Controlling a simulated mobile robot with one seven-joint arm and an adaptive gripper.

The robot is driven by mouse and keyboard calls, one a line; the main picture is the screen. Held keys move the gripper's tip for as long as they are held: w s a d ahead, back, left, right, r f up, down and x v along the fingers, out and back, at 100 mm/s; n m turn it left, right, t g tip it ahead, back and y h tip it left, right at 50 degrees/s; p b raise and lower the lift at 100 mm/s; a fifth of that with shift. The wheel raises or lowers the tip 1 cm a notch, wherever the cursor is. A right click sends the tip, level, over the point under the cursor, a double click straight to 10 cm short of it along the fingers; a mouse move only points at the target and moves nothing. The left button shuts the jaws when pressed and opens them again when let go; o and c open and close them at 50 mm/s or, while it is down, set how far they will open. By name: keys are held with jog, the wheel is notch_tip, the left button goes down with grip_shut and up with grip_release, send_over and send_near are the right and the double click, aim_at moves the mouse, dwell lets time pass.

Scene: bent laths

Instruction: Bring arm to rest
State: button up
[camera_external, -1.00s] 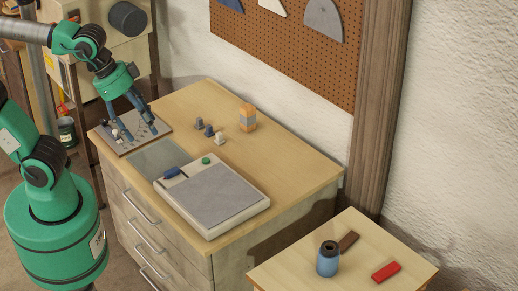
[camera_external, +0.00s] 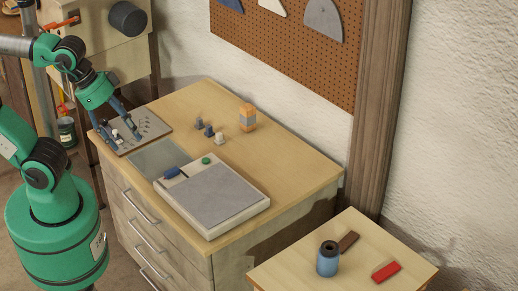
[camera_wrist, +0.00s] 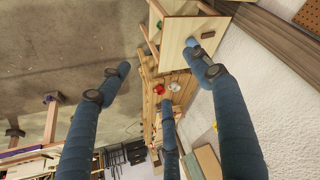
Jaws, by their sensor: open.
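My arm is bent at the left of the external view. My gripper (camera_external: 125,141) has blue fingers spread apart with nothing between them. Its fingertips overlap the grey board with small pieces (camera_external: 143,131) at the dresser's left end. I cannot tell how far above the board they are. In the wrist view, the three blue fingers (camera_wrist: 158,72) are wide apart and empty.
The wooden dresser (camera_external: 285,160) holds a pale tray with a grey pad (camera_external: 220,192), several small pegs (camera_external: 208,130) and an orange bottle (camera_external: 247,117). A smaller table (camera_external: 300,262) bears a blue jar (camera_external: 327,262) and a red block (camera_external: 386,272). A wall stands behind.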

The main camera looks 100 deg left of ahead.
notch_tip(320, 180, down, 11)
jog(key=b, duration=1)
jog(key=shift+r, duration=0.15)
